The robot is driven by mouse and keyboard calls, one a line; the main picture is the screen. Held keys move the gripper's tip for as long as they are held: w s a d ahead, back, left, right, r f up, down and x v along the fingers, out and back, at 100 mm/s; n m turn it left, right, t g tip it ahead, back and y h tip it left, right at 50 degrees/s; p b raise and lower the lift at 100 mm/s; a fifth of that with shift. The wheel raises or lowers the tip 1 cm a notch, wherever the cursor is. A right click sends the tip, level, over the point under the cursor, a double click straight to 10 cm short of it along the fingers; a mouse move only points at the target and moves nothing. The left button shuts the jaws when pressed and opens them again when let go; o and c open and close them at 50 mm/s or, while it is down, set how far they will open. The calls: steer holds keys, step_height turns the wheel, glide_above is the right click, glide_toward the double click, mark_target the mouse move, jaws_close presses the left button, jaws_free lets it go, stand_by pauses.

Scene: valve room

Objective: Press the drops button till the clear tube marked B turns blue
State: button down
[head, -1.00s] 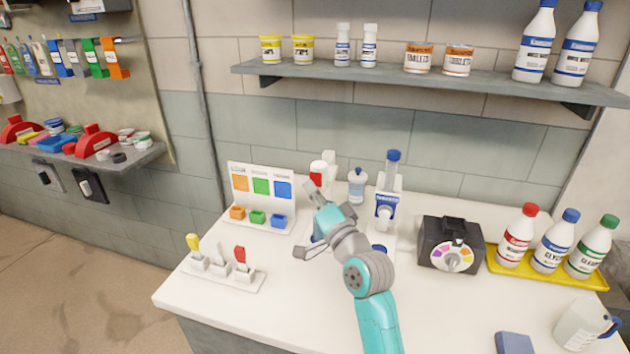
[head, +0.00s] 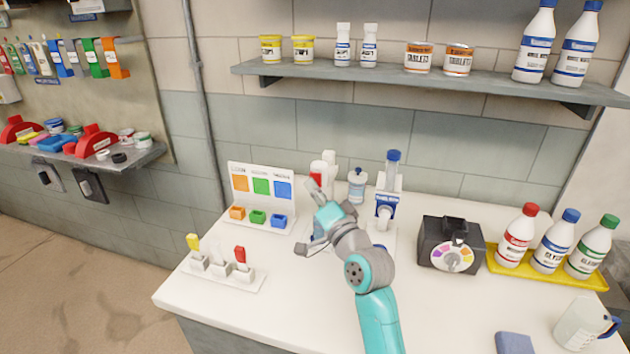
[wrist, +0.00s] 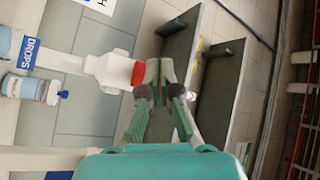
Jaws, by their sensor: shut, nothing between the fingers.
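My gripper (head: 313,190) is shut and empty, raised above the back of the white counter. In the wrist view its fingertips (wrist: 163,72) point up the picture, beside a white bottle-like thing (wrist: 108,70) with a red end; I cannot tell whether they touch. A blue label reading DROPS (wrist: 28,50) shows at the far left of the wrist view. In the head view a white stand with a blue label (head: 386,200) and a blue-capped tube stands right of my gripper. I cannot make out the button or a B mark; my arm hides part of this area.
A small blue-capped bottle (head: 357,187) stands behind my gripper. A colour board (head: 262,172) and a row of switches (head: 222,270) are to the left. A black dial box (head: 450,245) and a yellow tray (head: 545,272) with bottles are to the right. A shelf (head: 420,82) hangs above.

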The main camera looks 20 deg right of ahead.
steer(key=shift+w+d, duration=0.3)
steer(key=shift+w, duration=0.1)
stand_by(0.7)
stand_by(0.3)
steer(key=shift+s+a, duration=0.55)
steer(key=shift+s, duration=0.2)
steer(key=shift+s+a, duration=0.75)
steer(key=shift+s, duration=0.3)
steer(key=shift+s+a, duration=0.7)
steer(key=shift+s, duration=0.3)
